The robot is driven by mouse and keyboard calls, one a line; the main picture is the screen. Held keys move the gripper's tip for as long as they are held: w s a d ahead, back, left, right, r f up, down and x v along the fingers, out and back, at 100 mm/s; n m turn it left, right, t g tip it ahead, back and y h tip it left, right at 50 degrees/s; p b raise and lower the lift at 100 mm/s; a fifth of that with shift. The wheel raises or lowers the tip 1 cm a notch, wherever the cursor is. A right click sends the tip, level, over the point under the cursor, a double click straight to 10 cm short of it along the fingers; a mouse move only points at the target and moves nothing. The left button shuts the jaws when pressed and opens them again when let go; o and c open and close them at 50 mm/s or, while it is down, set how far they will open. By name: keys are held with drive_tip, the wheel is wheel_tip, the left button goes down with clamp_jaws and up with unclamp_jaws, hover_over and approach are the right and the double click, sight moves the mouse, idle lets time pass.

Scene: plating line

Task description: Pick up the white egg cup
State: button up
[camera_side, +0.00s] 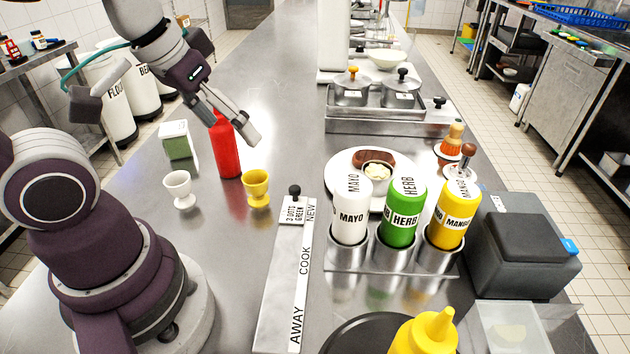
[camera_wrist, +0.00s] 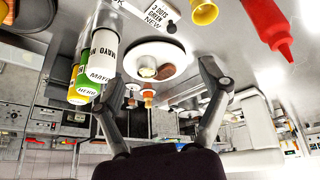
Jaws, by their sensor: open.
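The white egg cup (camera_side: 179,188) stands upright on the steel counter, at the left in the side view. I cannot make it out in the wrist view. A yellow egg cup (camera_side: 257,188) stands to its right; it also shows at the top of the wrist view (camera_wrist: 204,11). My gripper (camera_side: 232,128) is open and empty, raised above the counter beyond and to the right of the white egg cup. Its two spread fingers also show in the wrist view (camera_wrist: 160,80). In the side view it overlaps the top of a red squeeze bottle (camera_side: 226,150).
A green-and-white box (camera_side: 178,142) stands behind the white egg cup. A label strip (camera_side: 284,285) lies to the right. A rack holds mayo (camera_side: 350,210), herb (camera_side: 401,212) and mango (camera_side: 452,215) bottles. A plate (camera_side: 338,162) sits behind them. Counter in front of the egg cups is bare.

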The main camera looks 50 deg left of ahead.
drive_tip(key=a+f+n+g+y, duration=0.1)
drive_tip(key=a+f+n+g, duration=0.25)
drive_tip(key=a+n, duration=0.55)
drive_tip(key=n+g, duration=0.2)
drive_tip(key=n, duration=0.8)
hover_over(179, 189)
drive_tip(key=w, duration=0.1)
drive_tip(key=f, duration=0.5)
drive_tip(key=shift+w+a+f, duration=0.15)
drive_tip(key=shift+w+f, duration=0.05)
drive_tip(key=shift+n, duration=0.6)
drive_tip(key=f, duration=0.3)
drive_tip(key=a+f, duration=0.1)
drive_tip(key=f, duration=0.3)
drive_tip(key=s+a+f, duration=0.1)
drive_tip(key=f, duration=0.2)
drive_tip(key=shift+a+f, duration=0.1)
drive_tip(key=shift+f, duration=0.3)
drive_tip(key=c, duration=1.3)
